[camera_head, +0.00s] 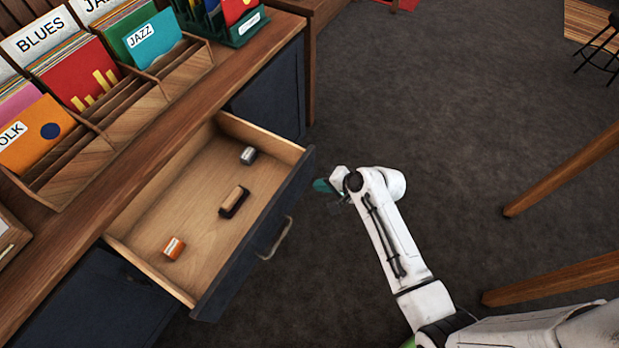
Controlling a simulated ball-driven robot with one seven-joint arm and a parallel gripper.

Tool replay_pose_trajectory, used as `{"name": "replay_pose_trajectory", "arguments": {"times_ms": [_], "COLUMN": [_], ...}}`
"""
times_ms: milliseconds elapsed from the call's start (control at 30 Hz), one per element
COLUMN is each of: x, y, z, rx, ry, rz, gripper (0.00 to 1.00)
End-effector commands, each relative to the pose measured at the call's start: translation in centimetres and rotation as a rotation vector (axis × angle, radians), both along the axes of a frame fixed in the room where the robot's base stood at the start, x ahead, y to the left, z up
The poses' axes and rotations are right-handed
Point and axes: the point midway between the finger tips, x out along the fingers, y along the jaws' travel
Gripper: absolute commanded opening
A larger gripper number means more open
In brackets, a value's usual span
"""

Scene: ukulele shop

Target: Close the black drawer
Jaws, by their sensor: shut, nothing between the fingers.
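The black drawer (262,247) stands open from the wooden cabinet, its dark front panel facing right and its pale wooden inside showing. A curved metal handle (277,240) sits on its front. In it lie a grey cylinder (248,155), a brush-like block with a dark edge (233,202) and an orange and silver cylinder (174,248). My gripper (324,186), seen as a small teal end on my white arm, is shut and empty. In the picture it is just right of the drawer front's far end, apart from it. The fingertips are small and partly hidden by my wrist.
The wooden counter (182,152) above the drawer carries a record rack (135,115) with labelled sleeves and a green holder (236,33). Wooden legs (560,280) stand at the right, near my arm. Dark carpet (440,110) lies clear beyond my arm.

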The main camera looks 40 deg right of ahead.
Motion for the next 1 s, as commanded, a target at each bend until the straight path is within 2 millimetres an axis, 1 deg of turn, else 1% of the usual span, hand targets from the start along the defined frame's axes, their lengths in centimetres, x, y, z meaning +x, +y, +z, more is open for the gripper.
{"name": "replay_pose_trajectory", "arguments": {"times_ms": [33, 100, 200, 300, 433, 833, 933, 1000], "x": [0.7, 1.8, 3.0, 3.6, 4.1, 4.2, 4.8, 5.5], "y": [0.2, 0.6, 0.9, 1.2, 1.3, 1.4, 1.6, 1.9], "z": [-0.4, -0.1, -0.2, -0.3, -0.3, -0.3, -0.4, -0.4], "rx": [0.0, -0.001, -0.002, -0.001, -0.001, -0.002, -0.001, -0.001], "ry": [0.001, -0.001, -0.001, 0.001, 0.001, 0.0, 0.0, 0.0], "rz": [0.003, 0.003, 0.002, 0.001, 0.001, 0.001, 0.003, 0.004], "gripper": [0.0, 0.0, 0.0, 0.0, 0.0, 0.0, 0.0, 0.0]}}
